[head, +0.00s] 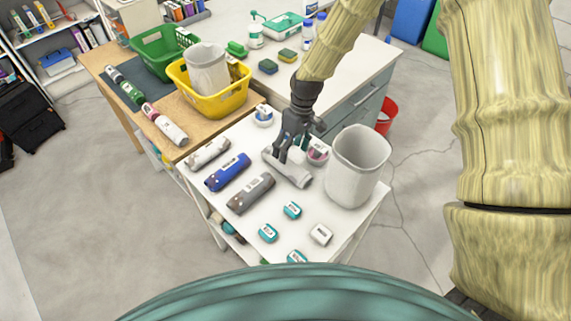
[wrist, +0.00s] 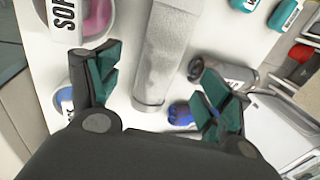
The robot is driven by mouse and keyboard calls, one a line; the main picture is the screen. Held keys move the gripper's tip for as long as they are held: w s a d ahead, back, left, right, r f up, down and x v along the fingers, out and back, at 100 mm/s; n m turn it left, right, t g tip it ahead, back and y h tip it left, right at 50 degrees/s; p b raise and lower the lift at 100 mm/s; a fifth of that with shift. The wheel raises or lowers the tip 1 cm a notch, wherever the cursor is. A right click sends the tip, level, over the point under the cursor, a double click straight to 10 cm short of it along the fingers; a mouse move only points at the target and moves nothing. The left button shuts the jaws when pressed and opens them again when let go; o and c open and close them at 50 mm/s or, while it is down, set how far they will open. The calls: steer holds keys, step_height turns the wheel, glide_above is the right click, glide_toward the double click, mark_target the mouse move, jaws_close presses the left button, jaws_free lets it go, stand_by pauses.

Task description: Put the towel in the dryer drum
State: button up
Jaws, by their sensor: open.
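My gripper (head: 290,143) points down over the white tabletop, open, above a light grey, roll-shaped thing (head: 291,170). In the wrist view this roll (wrist: 165,60) lies between the spread fingers of my gripper (wrist: 158,68) and appears ungripped. It has a mottled surface; I cannot tell for certain that it is the towel. A blue roll (head: 228,172), a dark grey roll (head: 250,194) and a pale grey roll (head: 208,153) lie to its left. No dryer drum is clearly recognisable; a tall, whitish open-topped container (head: 352,184) stands just right of the gripper.
A pink round container (head: 317,154) is close beside the gripper. A yellow basket (head: 211,105) and a green basket (head: 150,58) stand on the wooden top behind.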

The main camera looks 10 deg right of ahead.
mark_target(288, 161)
steer(key=shift+s+p+x, duration=0.25)
steer(key=shift+p+x, duration=0.75)
steer(key=shift+x, duration=0.45)
steer(key=shift+p+x, duration=0.45)
steer(key=shift+x, duration=1)
steer(key=shift+a, duration=0.1)
steer(key=shift+c, duration=0.4)
steer(key=c, duration=1.3)
steer(key=shift+r, duration=0.1)
steer(key=shift+r+b, duration=1.75)
steer(key=shift+r, duration=3.2)
